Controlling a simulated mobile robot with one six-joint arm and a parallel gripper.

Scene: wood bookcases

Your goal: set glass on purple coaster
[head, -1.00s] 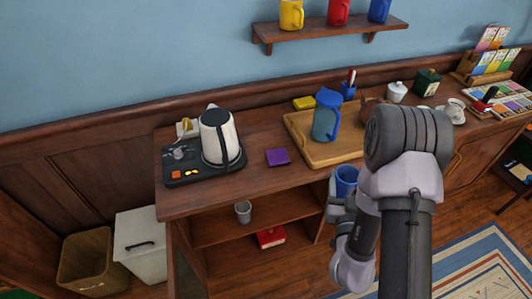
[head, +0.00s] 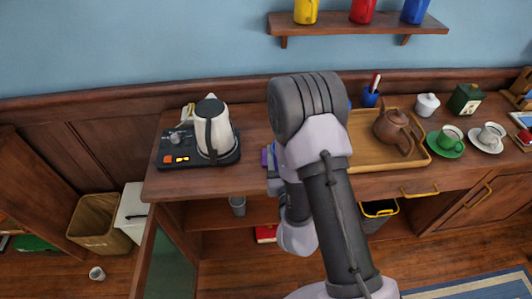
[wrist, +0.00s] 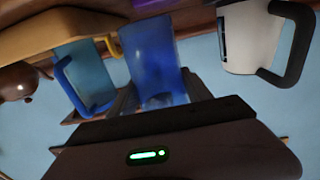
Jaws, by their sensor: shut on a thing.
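The purple coaster (head: 265,158) lies on the counter between the kettle and my arm, partly hidden in the head view. A purple strip of it shows at the top of the wrist view (wrist: 142,12). My gripper (wrist: 155,92) is shut on a translucent blue glass (wrist: 150,62). In the head view, my gripper (head: 274,178) is mostly hidden by my arm, at the counter's front edge; only a sliver of blue shows there beside the coaster. The glass appears close to the coaster; any contact cannot be told.
A white kettle (head: 211,130) on a black base stands left of the coaster. A wooden tray (head: 374,153) with a brown teapot (head: 396,130) is on the right. The blue-handled pitcher (wrist: 88,75) is beside the glass in the wrist view. A grey cup (head: 238,205) sits on the shelf below.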

